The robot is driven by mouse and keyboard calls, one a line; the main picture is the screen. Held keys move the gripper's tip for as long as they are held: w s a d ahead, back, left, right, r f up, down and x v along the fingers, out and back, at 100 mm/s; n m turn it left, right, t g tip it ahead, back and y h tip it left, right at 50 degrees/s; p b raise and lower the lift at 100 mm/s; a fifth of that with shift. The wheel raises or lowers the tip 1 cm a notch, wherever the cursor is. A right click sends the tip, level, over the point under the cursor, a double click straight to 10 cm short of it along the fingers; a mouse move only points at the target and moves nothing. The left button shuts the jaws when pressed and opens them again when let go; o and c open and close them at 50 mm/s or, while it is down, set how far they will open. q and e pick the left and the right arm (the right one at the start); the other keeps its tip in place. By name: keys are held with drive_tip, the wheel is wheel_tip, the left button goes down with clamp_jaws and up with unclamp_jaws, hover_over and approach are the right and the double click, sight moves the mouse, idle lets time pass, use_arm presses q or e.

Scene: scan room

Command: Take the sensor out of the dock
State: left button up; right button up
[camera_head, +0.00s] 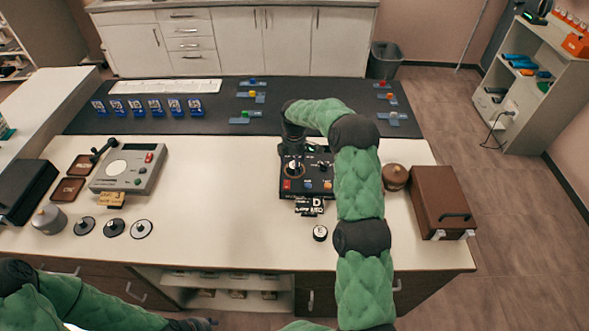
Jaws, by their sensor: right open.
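A black console (318,187) with red, blue and orange controls stands right of the table's middle and looks like the dock. A round dark part with a pale spot, perhaps the sensor, sits at its left side; my gripper covers much of it. My right gripper (292,158) points down over that part, open; I cannot tell whether its fingers touch it. My left arm lies at the lower left, with its dark end (190,325) at the bottom edge, its fingers unclear.
A grey device (130,168) with a white disc stands at the left, with several round discs in front. A brown case (442,200) and a brown round pot (395,177) stand at the right. A small white-topped knob (320,233) is in front of the console. The table's centre-left is clear.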

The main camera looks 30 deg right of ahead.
drive_tip(key=shift+f, duration=0.55)
drive_tip(key=c, duration=1.3)
